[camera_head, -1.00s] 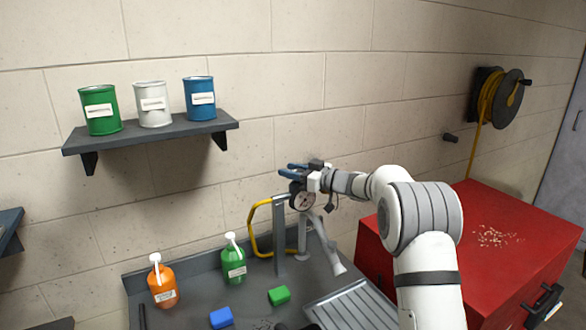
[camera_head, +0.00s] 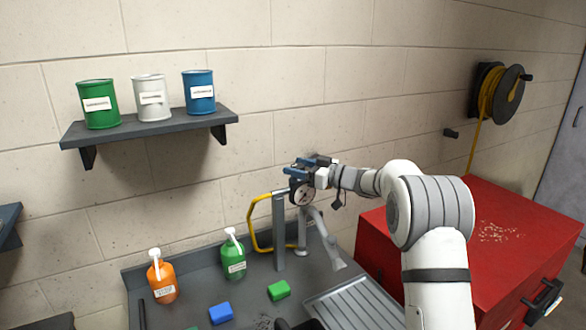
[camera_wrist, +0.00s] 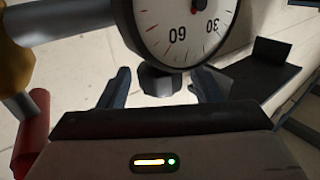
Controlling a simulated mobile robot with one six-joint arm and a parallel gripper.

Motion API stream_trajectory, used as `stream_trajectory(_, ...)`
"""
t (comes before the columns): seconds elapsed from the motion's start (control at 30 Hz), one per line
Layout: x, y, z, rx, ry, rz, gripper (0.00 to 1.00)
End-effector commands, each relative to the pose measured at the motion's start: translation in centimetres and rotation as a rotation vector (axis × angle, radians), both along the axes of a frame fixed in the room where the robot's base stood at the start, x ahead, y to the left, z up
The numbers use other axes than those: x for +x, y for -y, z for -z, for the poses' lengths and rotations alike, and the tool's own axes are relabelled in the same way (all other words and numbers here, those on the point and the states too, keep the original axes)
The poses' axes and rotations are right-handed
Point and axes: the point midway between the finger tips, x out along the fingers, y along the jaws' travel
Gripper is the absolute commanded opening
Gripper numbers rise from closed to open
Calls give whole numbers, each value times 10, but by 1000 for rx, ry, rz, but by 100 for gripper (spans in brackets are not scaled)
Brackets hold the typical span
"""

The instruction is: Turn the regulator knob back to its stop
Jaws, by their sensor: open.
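The pressure gauge (camera_wrist: 178,22) has a white dial with black numbers and red marks. It fills the top of the wrist view, and its upper part is cut off. A dark regulator knob (camera_wrist: 159,82) sits just below the dial. My gripper (camera_wrist: 163,88) is open, with one blue finger on each side of the knob. A gap shows beside the knob, and I see no clear contact. In the head view my gripper (camera_head: 299,168) is at the gauge (camera_head: 304,196) on the post by the sink. The knob cannot be made out there.
A grey pipe (camera_wrist: 68,18) and a red part (camera_wrist: 31,135) are close at the left of the wrist view. A yellow hose (camera_head: 252,228), a green bottle (camera_head: 233,260) and an orange bottle (camera_head: 162,280) are below. The shelf (camera_head: 150,131) with cans is up left.

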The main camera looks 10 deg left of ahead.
Motion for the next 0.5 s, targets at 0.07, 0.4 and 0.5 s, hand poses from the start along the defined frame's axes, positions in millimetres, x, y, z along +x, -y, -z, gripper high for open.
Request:
stream_trajectory(0.07,-5,15,3,-1,1,4,59)
stream_trajectory(0.4,-20,50,1,-1,-1,1,59)
stream_trajectory(0.5,-21,51,1,-1,-1,1,59)
